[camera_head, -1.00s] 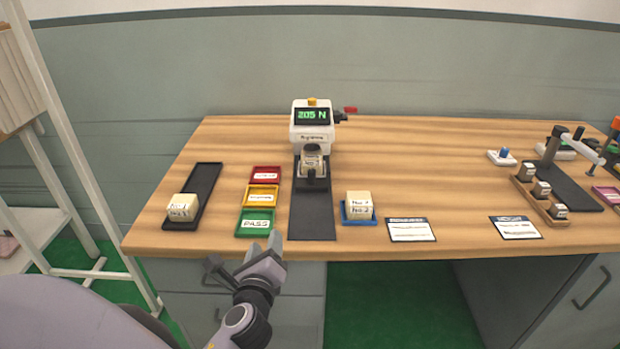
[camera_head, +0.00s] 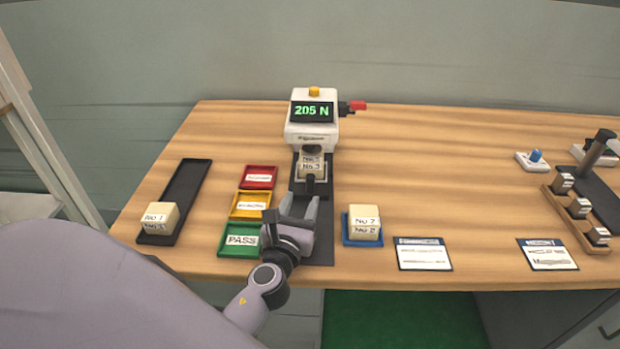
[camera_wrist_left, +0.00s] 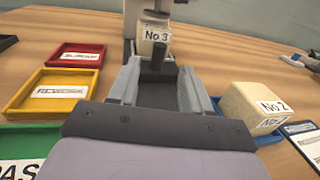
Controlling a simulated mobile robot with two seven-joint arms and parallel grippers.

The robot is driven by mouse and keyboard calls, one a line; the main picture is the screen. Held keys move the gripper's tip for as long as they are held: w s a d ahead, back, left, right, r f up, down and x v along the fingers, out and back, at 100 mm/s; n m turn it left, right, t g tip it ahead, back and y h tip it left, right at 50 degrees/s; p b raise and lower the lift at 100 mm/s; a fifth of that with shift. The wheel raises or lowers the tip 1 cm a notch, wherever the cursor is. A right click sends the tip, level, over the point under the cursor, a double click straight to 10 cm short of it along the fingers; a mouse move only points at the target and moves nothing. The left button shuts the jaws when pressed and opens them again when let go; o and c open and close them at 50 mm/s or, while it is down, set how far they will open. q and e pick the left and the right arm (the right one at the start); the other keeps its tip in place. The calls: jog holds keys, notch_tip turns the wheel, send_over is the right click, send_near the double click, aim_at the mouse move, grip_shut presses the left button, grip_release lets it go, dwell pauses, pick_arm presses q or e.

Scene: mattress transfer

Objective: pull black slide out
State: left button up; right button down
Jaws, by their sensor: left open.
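The white press (camera_head: 312,130) stands at the back with a green "205 N" display. Its black slide (camera_head: 298,183) sits under the press head and carries the cream No 3 block (camera_head: 312,166). An upright black handle (camera_head: 310,186) is at the slide's front; it also shows in the left wrist view (camera_wrist_left: 157,57). My left gripper (camera_head: 299,206) is open over the dark base strip (camera_head: 322,245), just in front of the handle. In the wrist view the handle appears between and beyond the fingertips (camera_wrist_left: 160,82), with no clear contact. My right gripper is not in view.
Red (camera_head: 273,170), yellow (camera_head: 236,206) and green PASS (camera_head: 222,246) trays lie left of the strip. The No 2 block (camera_head: 365,222) sits in a blue tray on the right. The No 1 block (camera_head: 158,215) stands on a long black tray at the far left.

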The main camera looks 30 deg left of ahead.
aim_at(309, 180)
pick_arm(q)
jog(key=shift+x, duration=3.35)
grip_shut()
